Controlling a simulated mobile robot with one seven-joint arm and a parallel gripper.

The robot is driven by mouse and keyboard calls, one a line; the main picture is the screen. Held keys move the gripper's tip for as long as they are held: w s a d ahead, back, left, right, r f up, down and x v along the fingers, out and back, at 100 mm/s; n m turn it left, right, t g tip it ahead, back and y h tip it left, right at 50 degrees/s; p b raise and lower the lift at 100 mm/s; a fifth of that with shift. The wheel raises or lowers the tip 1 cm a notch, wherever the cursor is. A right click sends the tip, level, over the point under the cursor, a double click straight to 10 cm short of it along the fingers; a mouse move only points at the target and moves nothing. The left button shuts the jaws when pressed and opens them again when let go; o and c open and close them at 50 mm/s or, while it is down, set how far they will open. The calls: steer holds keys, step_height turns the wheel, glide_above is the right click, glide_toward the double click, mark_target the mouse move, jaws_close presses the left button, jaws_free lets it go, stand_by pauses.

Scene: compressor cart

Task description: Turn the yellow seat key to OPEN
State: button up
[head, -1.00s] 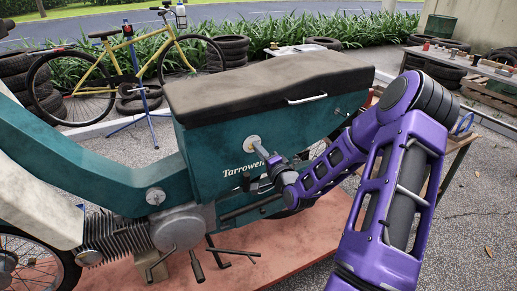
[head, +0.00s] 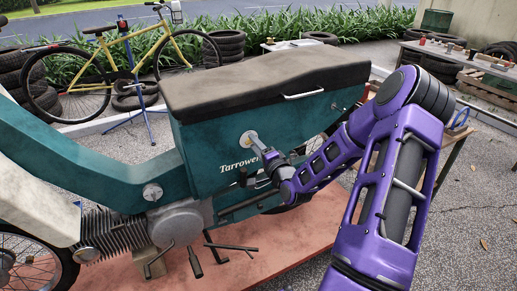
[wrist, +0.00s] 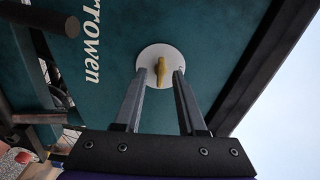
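The yellow seat key (wrist: 161,70) sits in a round white plate (wrist: 148,54) on the green side panel below the seat. In the wrist view its bar runs nearly up and down, tilted slightly. My gripper (wrist: 160,74) is open, with one fingertip on each side of the key and a visible gap on both sides. In the head view my gripper (head: 255,143) reaches the plate (head: 246,140), and its fingers hide the key there. I cannot read any OPEN mark on the plate.
The dark seat (head: 265,80) with a metal handle (head: 304,95) overhangs the panel. Pedal and lever bars (head: 195,262) stick out below, above the red platform (head: 290,245). A bench (head: 470,58) with small items stands at the back right.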

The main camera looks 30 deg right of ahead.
steer(key=s+p, duration=0.1)
steer(key=s, duration=1.6)
steer(key=shift+s+d+p, duration=0.2)
steer(key=shift+d+p, duration=0.1)
